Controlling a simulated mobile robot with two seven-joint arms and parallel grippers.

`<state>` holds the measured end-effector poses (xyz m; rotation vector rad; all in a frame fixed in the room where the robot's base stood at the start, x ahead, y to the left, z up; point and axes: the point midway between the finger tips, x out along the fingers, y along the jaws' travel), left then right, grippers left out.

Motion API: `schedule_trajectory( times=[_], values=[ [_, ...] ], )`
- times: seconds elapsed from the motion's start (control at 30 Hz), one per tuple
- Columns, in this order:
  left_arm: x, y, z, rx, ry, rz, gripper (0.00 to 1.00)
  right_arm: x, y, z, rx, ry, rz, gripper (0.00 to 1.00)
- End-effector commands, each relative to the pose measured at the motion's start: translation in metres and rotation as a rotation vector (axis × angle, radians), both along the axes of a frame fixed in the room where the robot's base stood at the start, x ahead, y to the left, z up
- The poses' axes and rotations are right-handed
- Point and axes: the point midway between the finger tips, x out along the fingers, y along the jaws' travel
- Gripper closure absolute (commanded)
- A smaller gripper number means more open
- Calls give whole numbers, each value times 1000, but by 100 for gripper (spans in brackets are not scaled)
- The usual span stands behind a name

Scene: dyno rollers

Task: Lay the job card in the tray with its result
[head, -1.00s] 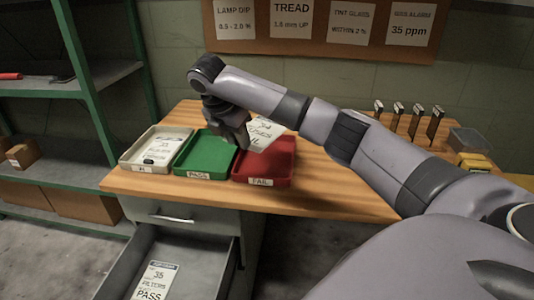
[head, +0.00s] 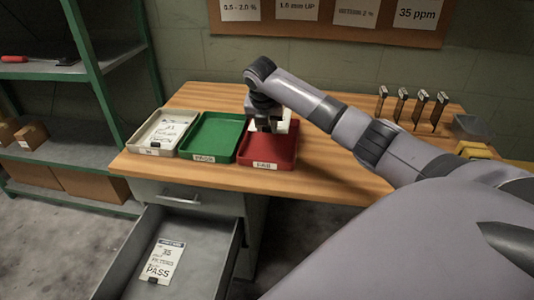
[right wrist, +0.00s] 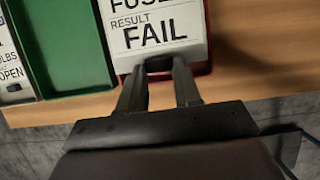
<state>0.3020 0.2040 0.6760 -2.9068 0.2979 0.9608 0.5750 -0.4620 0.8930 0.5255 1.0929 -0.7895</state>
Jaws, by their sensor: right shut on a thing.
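My right gripper (right wrist: 160,80) is shut on the near edge of a white job card (right wrist: 155,28). The card reads "RESULT FAIL" in the right wrist view. In the head view the gripper (head: 268,122) points down over the red tray (head: 282,150), labelled FAIL, and partly hides the card. I cannot tell whether the card touches the tray floor. The green tray (head: 213,138), labelled PASS, is empty beside it. The white tray (head: 143,149) at the left holds another card (head: 170,132). My left gripper is not in view.
An open drawer (head: 204,262) below the bench holds a card (head: 164,262) reading PASS. Several upright dark devices (head: 402,103) and a yellow box (head: 474,150) stand at the bench's right.

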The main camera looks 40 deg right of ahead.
Motion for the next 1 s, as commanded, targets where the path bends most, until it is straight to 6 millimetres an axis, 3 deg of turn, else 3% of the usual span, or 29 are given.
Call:
schedule_trajectory(
  times=[0.03,0.2,0.47,0.7,0.9,0.93,1.0],
  values=[
    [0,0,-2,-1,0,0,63,-1,1,-16,0,4,0,97],
    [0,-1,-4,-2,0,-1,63,0,0,-49,0,1,0,97],
    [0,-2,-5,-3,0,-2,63,0,1,-68,0,1,0,97],
    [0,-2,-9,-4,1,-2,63,0,1,-102,-1,1,-1,97],
    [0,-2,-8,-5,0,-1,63,0,1,-102,0,-1,0,97],
    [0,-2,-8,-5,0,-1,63,0,1,-102,0,0,0,60],
    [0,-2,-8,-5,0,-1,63,0,1,-102,1,-1,0,41]
  ],
)
